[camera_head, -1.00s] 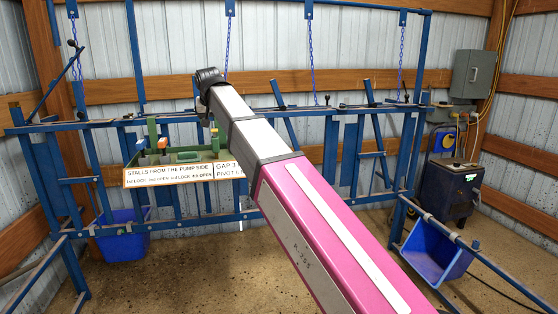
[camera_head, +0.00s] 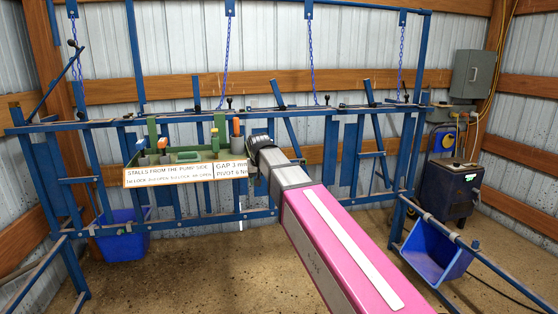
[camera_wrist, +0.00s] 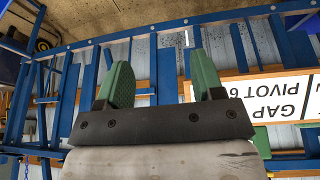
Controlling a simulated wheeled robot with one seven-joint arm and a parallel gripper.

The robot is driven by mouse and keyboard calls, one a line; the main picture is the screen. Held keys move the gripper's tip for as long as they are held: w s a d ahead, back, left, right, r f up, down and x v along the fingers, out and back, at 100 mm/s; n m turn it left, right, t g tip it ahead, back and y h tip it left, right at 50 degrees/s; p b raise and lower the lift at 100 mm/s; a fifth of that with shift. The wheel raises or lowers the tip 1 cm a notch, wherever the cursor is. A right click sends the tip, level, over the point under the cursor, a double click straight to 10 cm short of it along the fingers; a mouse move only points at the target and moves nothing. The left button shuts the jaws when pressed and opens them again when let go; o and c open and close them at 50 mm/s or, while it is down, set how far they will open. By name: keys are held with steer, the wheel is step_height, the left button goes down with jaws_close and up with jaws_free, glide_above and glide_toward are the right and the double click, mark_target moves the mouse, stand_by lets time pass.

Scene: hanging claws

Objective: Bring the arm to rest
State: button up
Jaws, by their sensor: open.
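My arm with its pink link reaches in from the bottom right in the head view and ends in front of the blue stall frame (camera_head: 300,118). The dark end of the arm is just right of the white sign (camera_head: 175,172); the jaws cannot be made out there. In the wrist view my gripper (camera_wrist: 165,85) shows two green fingers standing wide apart with nothing between them. Behind the fingers are blue bars, and part of the sign (camera_wrist: 290,98) lies to their right.
A green tray (camera_head: 200,156) with several tools hangs on the frame above the sign. Blue buckets hang at left (camera_head: 122,236) and right (camera_head: 436,252). Chains (camera_head: 311,50) hang from above. A dark cabinet (camera_head: 452,188) stands at the right. The floor in front is clear.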

steer(key=s+d+f+g, duration=0.1)
steer(key=s+d+f, duration=0.5)
steer(key=d+f, duration=0.2)
steer(key=s+d+f+m+g, duration=0.1)
steer(key=s+d+f, duration=0.6)
steer(key=d+f, duration=0.2)
steer(key=s+d+f+m+g, duration=0.1)
steer(key=s+d+f+g, duration=0.1)
steer(key=s+d+f, duration=0.5)
step_height(320, 180, down, 6)
steer(key=shift+d+r, duration=0.15)
steer(key=shift+d, duration=0.95)
